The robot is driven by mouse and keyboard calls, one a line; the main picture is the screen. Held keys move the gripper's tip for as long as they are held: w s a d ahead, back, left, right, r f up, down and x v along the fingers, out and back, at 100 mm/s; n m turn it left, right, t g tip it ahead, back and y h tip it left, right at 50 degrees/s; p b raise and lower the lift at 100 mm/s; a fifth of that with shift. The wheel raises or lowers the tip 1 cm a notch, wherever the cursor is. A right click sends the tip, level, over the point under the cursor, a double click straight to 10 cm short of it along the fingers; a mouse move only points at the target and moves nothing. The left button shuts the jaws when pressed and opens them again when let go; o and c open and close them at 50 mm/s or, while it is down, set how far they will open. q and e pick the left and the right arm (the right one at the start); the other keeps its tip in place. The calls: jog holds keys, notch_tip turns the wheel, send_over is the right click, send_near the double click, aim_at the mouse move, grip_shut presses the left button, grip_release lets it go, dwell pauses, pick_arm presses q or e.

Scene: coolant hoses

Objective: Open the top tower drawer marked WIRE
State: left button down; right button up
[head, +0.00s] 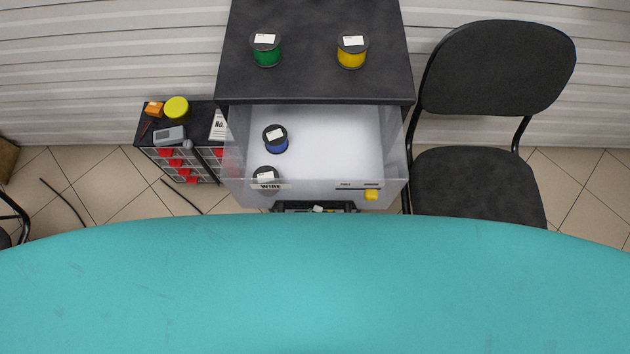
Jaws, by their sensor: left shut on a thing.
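The top tower drawer (340,140), marked WIRE on a front label (271,187), stands pulled out from the dark tower (318,75). A dark handle (345,207) shows just below the drawer front. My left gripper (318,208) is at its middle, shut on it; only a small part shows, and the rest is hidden. My right gripper is not in view.
A green spool (266,52) and a yellow spool (351,52) stand on the tower. A black chair (480,180) is close on the right. A small organizer (180,160) with red bins stands at left. A teal curved surface hides everything at the bottom.

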pick_arm(q)
jog(key=s, duration=0.7)
jog(key=shift+s, duration=0.35)
jog(key=shift+r, duration=0.1)
jog(key=c, duration=1.2)
grip_release()
jog(key=shift+c, duration=0.2)
